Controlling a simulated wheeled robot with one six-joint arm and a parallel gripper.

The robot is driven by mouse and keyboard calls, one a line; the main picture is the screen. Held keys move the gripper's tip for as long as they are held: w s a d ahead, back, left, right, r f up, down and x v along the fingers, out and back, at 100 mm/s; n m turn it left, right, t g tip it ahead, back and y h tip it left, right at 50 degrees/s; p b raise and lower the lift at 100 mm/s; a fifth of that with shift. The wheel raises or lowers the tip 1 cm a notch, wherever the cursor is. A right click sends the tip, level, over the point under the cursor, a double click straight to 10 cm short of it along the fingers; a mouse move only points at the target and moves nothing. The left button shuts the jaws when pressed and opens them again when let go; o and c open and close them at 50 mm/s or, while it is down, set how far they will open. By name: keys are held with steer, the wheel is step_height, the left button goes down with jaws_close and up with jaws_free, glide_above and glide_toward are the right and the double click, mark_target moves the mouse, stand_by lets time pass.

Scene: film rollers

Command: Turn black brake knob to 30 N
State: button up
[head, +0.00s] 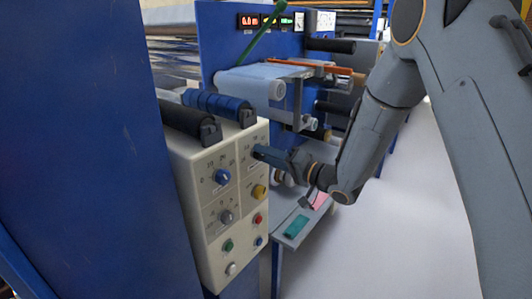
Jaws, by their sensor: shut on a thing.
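The beige control panel (205,250) stands at the left, its dials facing right. My gripper (259,153) reaches in from the right and is shut at the panel's upper right dial. Scale marks show just left of and above the jaws. The knob between the jaws is hidden by them, so its colour and pointer cannot be read; by its place it is taken as the black brake knob. A blue knob (222,176) with a printed scale sits to its left. A grey knob (226,216) with a scale is below that, and a yellow knob (259,191) is below the jaws.
Red (257,219), green (228,245), blue (258,240) and white (231,268) buttons sit low on the panel. A blue roller (215,103) and a black roller (185,118) lie above it. A grey shelf (290,241) holds a green block (296,227). Floor at right is clear.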

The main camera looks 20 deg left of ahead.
steer(key=m+p, duration=0.1)
steer(key=m, duration=0.4)
steer(key=shift+p, duration=0.35)
steer(key=shift+m, duration=0.4)
steer(key=o, duration=1)
steer(key=shift+f, duration=0.1)
steer(key=shift+o, duration=0.2)
steer(key=shift+d, duration=0.15)
steer(key=b+v, duration=0.2)
steer(key=v, duration=0.5)
steer(key=shift+s+d, duration=0.15)
steer(key=shift+d, duration=0.1)
